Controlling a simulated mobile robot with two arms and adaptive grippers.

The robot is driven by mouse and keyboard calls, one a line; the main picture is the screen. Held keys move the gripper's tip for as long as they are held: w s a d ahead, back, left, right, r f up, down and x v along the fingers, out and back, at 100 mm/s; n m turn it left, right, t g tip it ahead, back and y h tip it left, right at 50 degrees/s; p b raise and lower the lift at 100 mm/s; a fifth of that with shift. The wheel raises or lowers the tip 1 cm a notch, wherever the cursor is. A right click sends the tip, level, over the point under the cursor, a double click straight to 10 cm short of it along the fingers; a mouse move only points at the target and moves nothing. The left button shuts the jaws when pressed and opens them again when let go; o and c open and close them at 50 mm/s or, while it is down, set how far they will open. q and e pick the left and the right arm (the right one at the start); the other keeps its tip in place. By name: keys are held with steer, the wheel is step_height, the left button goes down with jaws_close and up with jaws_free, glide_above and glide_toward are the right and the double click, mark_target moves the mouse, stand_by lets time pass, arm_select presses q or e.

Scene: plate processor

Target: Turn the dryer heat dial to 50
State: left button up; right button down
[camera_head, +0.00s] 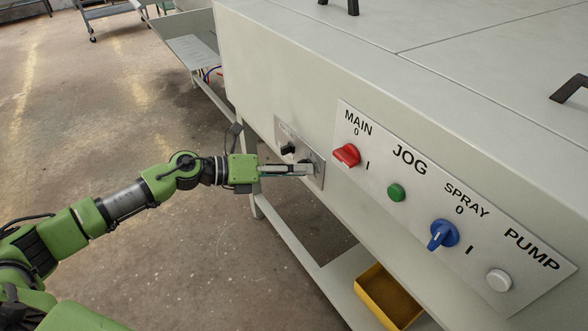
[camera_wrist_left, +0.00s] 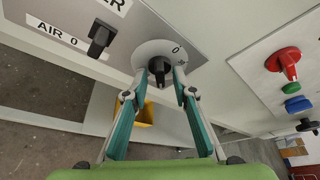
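The dial (camera_wrist_left: 160,66) is a black knob on a round pale disc with a 0 mark, on a metal panel (camera_wrist_left: 206,18). It is in the upper middle of the left wrist view. My left gripper (camera_wrist_left: 162,80) has its two fingers apart, one on each side of the knob, with gaps visible between fingertips and knob. In the head view my left gripper (camera_head: 308,169) reaches the small panel (camera_head: 318,182) from the left and mostly hides the dial. The dial's exact setting cannot be read. My right gripper is not in view.
A second black knob (camera_head: 288,149), labelled AIR in the wrist view, is beside the dial. A larger panel (camera_head: 437,192) to the right carries a red switch (camera_head: 346,155), green button (camera_head: 397,193), blue switch (camera_head: 443,234) and white button (camera_head: 499,280). A yellow bin (camera_head: 388,300) stands below.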

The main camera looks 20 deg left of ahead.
arm_select(q)
steer(key=v, duration=1.2)
stand_by(0.4)
